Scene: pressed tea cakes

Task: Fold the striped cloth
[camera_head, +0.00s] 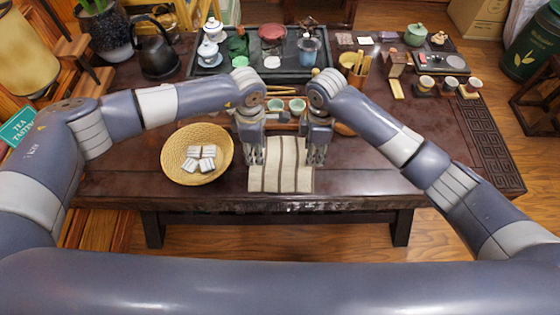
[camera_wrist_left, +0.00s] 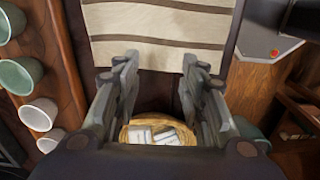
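The striped cloth (camera_head: 281,172), cream with brown stripes, lies flat at the table's front edge. It also shows at the top of the left wrist view (camera_wrist_left: 155,22). My left gripper (camera_head: 256,160) is pointed down at the cloth's left side. In the left wrist view its fingers (camera_wrist_left: 160,62) are apart with nothing between them. My right gripper (camera_head: 316,160) is pointed down at the cloth's right side, its fingers looking apart. Whether either set of fingertips touches the cloth is hard to tell.
A round woven basket (camera_head: 170,157) with several small wrapped bundles (camera_head: 201,158) stands left of the cloth. Behind the grippers are green cups (camera_head: 297,105) on a wooden tray. A dark tea tray (camera_head: 282,74) with teaware stands further back. The table's front right is clear.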

